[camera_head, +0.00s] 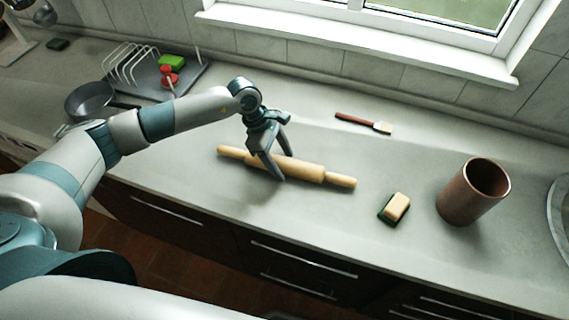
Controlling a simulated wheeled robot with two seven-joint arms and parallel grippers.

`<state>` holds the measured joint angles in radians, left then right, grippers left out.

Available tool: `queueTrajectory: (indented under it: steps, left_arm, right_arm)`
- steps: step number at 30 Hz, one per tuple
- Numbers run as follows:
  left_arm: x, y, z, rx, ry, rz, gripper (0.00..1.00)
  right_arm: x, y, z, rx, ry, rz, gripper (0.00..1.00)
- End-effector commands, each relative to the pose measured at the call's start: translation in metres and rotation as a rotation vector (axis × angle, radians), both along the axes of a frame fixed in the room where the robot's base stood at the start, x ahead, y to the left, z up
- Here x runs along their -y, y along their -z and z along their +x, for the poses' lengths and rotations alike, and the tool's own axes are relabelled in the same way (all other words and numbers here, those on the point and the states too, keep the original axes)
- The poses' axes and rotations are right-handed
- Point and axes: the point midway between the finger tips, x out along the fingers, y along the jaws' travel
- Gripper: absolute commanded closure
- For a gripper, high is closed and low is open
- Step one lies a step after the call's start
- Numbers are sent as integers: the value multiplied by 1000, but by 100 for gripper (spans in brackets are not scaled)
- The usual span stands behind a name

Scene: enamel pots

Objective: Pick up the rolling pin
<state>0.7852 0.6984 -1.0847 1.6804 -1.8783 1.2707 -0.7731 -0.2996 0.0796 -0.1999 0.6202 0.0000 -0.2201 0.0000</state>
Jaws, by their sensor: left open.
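A light wooden rolling pin (310,172) lies on the grey countertop (330,225), running from upper left to lower right. My left gripper (281,165) is open and points down over the left half of the pin's barrel. One finger shows in front of the pin and the other on its far side, partly hidden. I cannot tell whether the fingers touch the pin. My right gripper is not in view.
A brush (363,122) lies behind the pin. A sponge (396,208) and a brown cylindrical pot (474,192) stand to the right. A dish rack (128,65) and a dark pan (91,100) are at the left. The counter in front of the pin is clear.

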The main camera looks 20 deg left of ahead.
Motion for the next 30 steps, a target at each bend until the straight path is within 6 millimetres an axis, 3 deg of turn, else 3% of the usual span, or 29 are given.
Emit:
queueTrajectory:
  steps: [7, 12, 15, 24, 30]
  left_arm:
    - [0, -1, 0, 0, 0, 0, 39]
    - [0, -1, 0, 0, 0, 0, 80]
    - [0, -2, 1, 2, 0, -2, 97]
    - [0, -3, 1, 2, 0, -2, 97]
    - [0, -14, 2, 4, 0, -3, 97]
  right_arm:
    - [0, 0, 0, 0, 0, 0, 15]
    - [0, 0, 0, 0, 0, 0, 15]
    - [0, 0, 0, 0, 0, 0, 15]
    - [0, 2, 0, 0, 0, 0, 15]
    - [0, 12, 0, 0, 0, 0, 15]
